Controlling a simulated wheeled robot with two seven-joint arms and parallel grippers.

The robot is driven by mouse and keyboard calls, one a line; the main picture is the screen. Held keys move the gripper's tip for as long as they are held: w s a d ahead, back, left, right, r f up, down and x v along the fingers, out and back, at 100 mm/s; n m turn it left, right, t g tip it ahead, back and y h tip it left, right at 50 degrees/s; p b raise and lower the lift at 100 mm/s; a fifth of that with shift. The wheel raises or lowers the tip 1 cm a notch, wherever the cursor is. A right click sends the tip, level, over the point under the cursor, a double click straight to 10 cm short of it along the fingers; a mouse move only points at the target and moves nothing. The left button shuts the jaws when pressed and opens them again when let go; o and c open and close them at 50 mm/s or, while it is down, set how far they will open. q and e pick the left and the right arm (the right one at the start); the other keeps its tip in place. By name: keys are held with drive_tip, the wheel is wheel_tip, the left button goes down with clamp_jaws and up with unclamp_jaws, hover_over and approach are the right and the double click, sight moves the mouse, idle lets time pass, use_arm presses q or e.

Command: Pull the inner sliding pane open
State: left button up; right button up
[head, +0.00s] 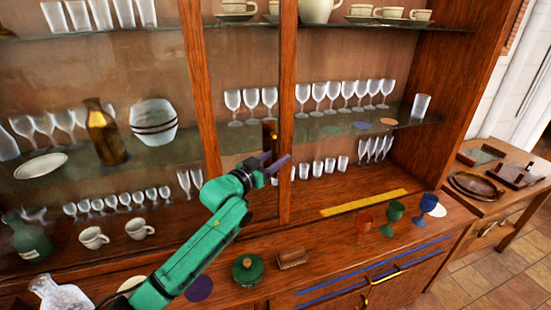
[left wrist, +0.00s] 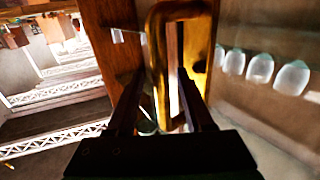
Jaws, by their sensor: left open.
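The cabinet's sliding pane has wooden stiles; its right stile (head: 287,110) stands upright left of an apparently uncovered bay. A brass handle (left wrist: 180,12) shows large in the left wrist view, as a loop with an upright bar. In the head view the handle (head: 269,132) is small and partly hidden by my gripper. My left gripper (head: 280,163) is open at the handle, in front of the glass. In the left wrist view its fingers (left wrist: 160,95) reach either side of the handle's left bar. Contact cannot be told. My right gripper is not in view.
Stemmed glasses (head: 340,95) and cups stand on the shelves. A green lidded pot (head: 247,268), a brown box (head: 291,259), a yellow strip (head: 364,203) and coloured goblets (head: 393,217) are on the counter ledge. A side table (head: 500,200) stands at right.

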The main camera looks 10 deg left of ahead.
use_arm(q)
drive_tip(key=b+v, duration=0.5)
drive_tip(key=v, duration=0.9)
drive_tip(key=shift+s, duration=0.25)
